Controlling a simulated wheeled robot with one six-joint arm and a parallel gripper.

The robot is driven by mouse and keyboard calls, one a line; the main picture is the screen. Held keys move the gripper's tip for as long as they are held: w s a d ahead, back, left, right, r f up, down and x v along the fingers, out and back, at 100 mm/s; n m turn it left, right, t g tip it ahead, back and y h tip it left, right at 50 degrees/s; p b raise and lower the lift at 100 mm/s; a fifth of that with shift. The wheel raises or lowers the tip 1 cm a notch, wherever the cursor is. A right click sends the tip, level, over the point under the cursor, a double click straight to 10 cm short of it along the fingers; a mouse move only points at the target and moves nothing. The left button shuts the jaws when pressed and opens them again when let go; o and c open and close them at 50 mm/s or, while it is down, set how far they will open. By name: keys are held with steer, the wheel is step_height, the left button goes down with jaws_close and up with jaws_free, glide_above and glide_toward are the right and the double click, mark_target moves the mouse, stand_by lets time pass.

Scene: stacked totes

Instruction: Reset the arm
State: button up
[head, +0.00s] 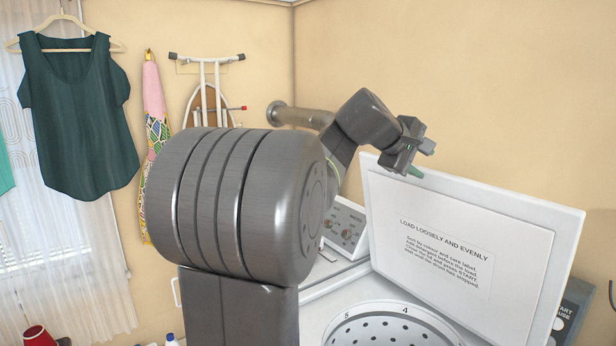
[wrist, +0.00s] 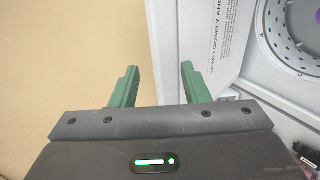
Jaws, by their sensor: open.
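My gripper (wrist: 160,85) shows in the wrist view with its two green fingers apart and nothing between them. In the head view my gripper (head: 418,160) is at the end of my raised arm, close to the top left corner of the open washer lid (head: 470,235). I cannot tell from this view whether it touches the lid. The lid stands upright and carries a printed label. The wrist view shows the lid (wrist: 206,50) just beyond the right finger and the tan wall beyond the left finger.
The washer's round perforated drum (head: 385,325) is open below the lid. A control panel (head: 345,228) with knobs stands behind my arm. A dark green top (head: 80,115) hangs at the left, beside an ironing board (head: 208,100) on the wall. Something purple lies in the drum (wrist: 290,45).

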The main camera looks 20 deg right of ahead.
mark_target(442, 179)
steer(key=p+x, duration=0.2)
steer(key=x, duration=0.8)
steer(key=shift+w+d, duration=0.1)
steer(key=shift+d, duration=0.05)
